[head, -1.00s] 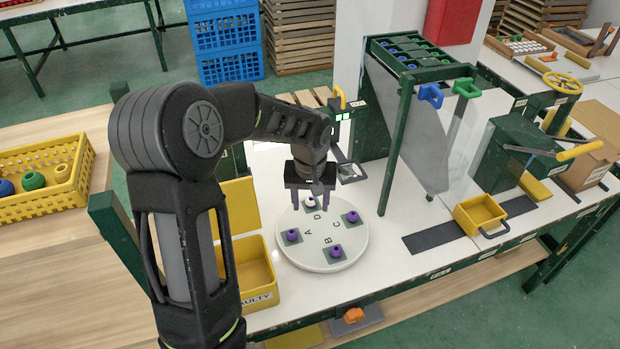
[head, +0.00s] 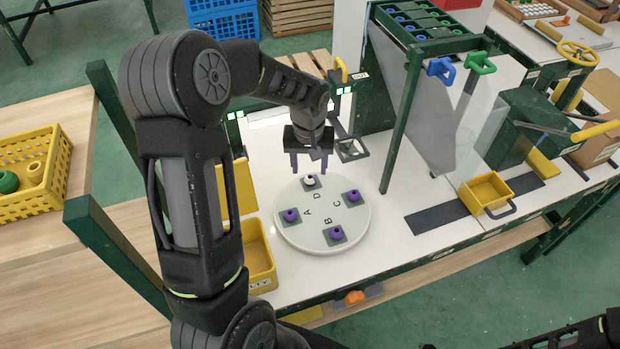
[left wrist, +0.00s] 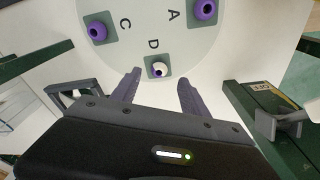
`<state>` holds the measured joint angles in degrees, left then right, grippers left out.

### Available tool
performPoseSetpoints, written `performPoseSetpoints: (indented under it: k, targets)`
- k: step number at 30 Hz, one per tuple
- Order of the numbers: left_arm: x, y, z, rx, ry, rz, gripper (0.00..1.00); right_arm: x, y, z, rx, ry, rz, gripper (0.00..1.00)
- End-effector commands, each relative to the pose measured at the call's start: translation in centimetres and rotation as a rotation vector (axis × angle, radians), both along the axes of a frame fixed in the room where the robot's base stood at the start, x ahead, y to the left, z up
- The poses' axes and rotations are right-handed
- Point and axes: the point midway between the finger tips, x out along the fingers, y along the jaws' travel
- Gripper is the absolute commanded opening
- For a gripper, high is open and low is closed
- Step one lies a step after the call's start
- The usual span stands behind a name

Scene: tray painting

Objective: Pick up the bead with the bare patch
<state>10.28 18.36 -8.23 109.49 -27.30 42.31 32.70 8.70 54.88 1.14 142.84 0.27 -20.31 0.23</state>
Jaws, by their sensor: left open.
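A round white tray (head: 318,240) carries purple beads on grey pads marked A (head: 290,216), B (head: 336,233) and C (head: 353,196). The bead at D (head: 309,180) looks mostly white, unlike the others; it is also on its pad in the left wrist view (left wrist: 159,69). My left gripper (head: 309,168) is open and empty, fingers pointing down, just behind and above the bead at D. In the left wrist view its fingers (left wrist: 159,78) stand apart to either side of that bead, which lies beyond the tips. My right gripper is not seen.
A yellow bin (head: 257,255) stands left of the tray. A green rack with a grey chute (head: 415,110) stands behind right. A small yellow box (head: 487,192) sits on a dark strip at right. A dark holder (head: 351,149) is right of my left gripper.

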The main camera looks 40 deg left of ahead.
Motion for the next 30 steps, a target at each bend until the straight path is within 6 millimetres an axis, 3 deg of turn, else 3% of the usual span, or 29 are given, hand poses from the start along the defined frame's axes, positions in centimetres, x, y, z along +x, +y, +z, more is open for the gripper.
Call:
performPoseSetpoints:
  k: [10,21,30]
  targets:
    - [0.1,0.1,-0.3,0.000,0.000,0.000,0.53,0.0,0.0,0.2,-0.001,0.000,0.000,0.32]
    - [0.8,0.4,-4.8,0.000,0.001,0.000,0.53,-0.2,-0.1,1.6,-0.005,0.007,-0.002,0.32]
    - [0.9,0.4,-5.2,0.001,-0.002,0.000,0.53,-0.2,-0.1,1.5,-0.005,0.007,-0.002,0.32]
